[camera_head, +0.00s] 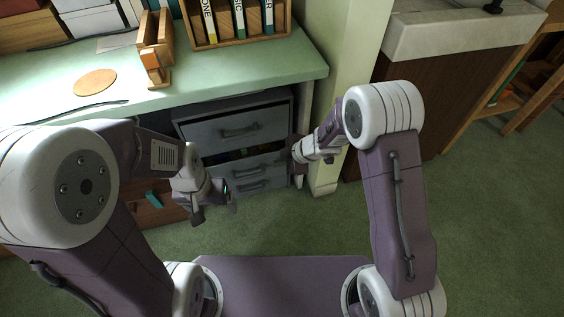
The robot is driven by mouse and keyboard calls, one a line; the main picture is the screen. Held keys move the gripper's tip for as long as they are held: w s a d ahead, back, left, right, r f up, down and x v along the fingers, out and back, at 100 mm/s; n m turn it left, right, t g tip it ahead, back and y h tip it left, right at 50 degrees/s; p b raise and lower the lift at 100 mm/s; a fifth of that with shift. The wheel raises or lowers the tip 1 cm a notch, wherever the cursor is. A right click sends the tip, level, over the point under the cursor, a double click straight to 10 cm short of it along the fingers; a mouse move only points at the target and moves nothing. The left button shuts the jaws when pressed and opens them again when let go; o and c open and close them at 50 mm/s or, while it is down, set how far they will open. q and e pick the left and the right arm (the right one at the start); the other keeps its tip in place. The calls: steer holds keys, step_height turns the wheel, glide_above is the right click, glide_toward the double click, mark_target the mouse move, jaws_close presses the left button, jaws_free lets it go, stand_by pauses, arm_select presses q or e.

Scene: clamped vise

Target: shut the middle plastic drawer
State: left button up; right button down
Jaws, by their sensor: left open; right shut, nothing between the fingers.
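A grey plastic drawer unit (283,104) stands under the green desk. Its middle drawer (247,170) is pulled out, and coloured contents show in the gap above its front. The top drawer (238,127) looks shut, with a dark handle. The bottom drawer (256,186) is below the middle one. My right gripper (297,155) is shut and empty, at the right end of the middle drawer's front; I cannot tell whether it touches. My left gripper (216,205) is open and empty, low in front of the unit's left side, and hides part of the lower drawers.
The green desk (200,75) overhangs the unit and holds a file rack (237,30), a wooden holder (155,50) and a round cork mat (94,82). A cream post (340,60) stands close right of the unit. The green carpet in front is clear.

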steer(key=b, duration=0.5)
glide_toward(256, 160)
steer(key=x, duration=0.2)
steer(key=s+x, duration=0.1)
steer(key=x, duration=0.1)
steer(key=shift+w+f, duration=0.15)
steer(key=shift+f, duration=0.25)
arm_select(q)
steer(key=shift+f, duration=2.85)
arm_select(e)
steer(key=shift+w, duration=0.45)
arm_select(q)
steer(key=shift+r, duration=0.1)
